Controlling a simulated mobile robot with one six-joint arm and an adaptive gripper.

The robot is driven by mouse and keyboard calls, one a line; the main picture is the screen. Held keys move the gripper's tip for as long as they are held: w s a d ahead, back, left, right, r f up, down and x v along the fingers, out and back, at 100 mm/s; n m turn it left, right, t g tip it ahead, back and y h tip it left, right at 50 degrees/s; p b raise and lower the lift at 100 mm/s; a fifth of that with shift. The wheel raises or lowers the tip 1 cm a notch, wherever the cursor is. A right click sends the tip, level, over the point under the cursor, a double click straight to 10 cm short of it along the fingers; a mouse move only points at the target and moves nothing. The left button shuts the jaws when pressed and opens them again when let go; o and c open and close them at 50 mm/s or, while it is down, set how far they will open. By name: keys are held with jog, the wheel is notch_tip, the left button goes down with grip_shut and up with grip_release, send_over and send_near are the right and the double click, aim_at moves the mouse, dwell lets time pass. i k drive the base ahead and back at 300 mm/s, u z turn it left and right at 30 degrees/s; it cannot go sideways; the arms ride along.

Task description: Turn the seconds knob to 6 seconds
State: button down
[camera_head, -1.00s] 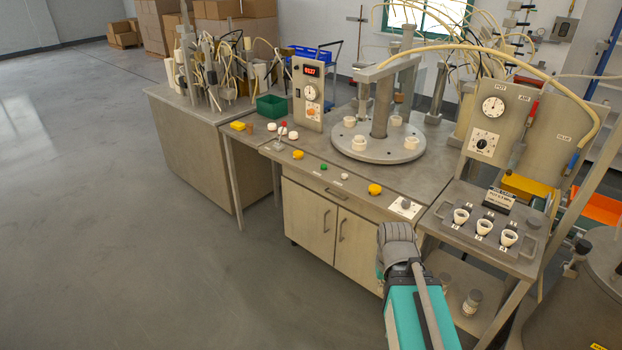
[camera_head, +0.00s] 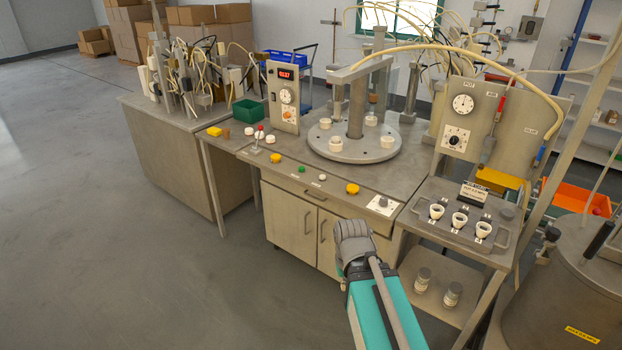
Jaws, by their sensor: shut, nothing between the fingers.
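Three knobs show, and I cannot read which one is marked in seconds. A round knob on a white plate (camera_head: 381,204) sits at the bench's front right edge. A black knob on a white square dial (camera_head: 455,138) is on the grey panel below a round gauge. My gripper (camera_head: 351,226) is in front of the bench cabinet, below and left of the front edge knob, touching none of the knobs. Its fingers look closed and empty.
The bench (camera_head: 300,185) carries a round turntable (camera_head: 354,144) with white sockets and several yellow, green and white buttons along its front. At right, a small stand holds a tray (camera_head: 457,220) with three white cups. A metal drum (camera_head: 560,290) stands front right. Floor at left is clear.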

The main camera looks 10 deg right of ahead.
aim_at(384, 200)
jog(key=k, duration=1.35)
jog(key=z, duration=0.5)
jog(key=i, duration=1.9)
jog(key=u, duration=0.25)
